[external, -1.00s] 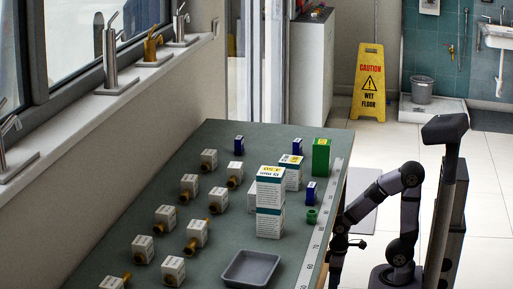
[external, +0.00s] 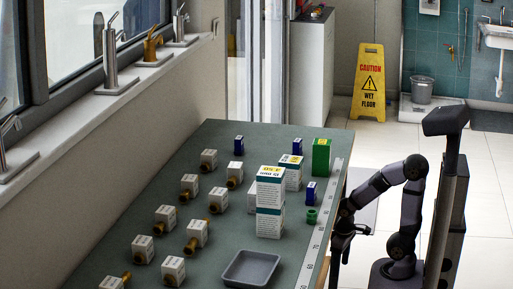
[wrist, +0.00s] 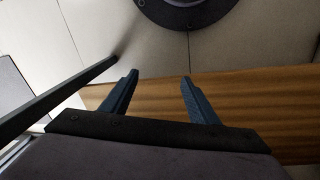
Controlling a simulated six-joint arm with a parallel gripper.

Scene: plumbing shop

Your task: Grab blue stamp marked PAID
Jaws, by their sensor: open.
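Three small blue blocks that look like stamps stand upright on the green bench top: one at the back left (external: 239,145), one at the back centre (external: 297,146), and one near the right edge (external: 311,192). Their markings are too small to read, so I cannot tell which says PAID. My gripper (external: 338,258) hangs beside the bench's right edge, apart from all three. In the wrist view my gripper (wrist: 159,76) is open and empty, its two blue fingers spread. No stamp shows in the wrist view.
A green box (external: 321,156) and a green ring (external: 311,216) stand near the right-hand blue block. White-and-yellow cartons (external: 270,200) rise mid-bench. A grey tray (external: 250,268) lies in front. Several labelled brass fittings (external: 197,234) fill the left. The bench's wooden edge (wrist: 240,105) shows below the fingers.

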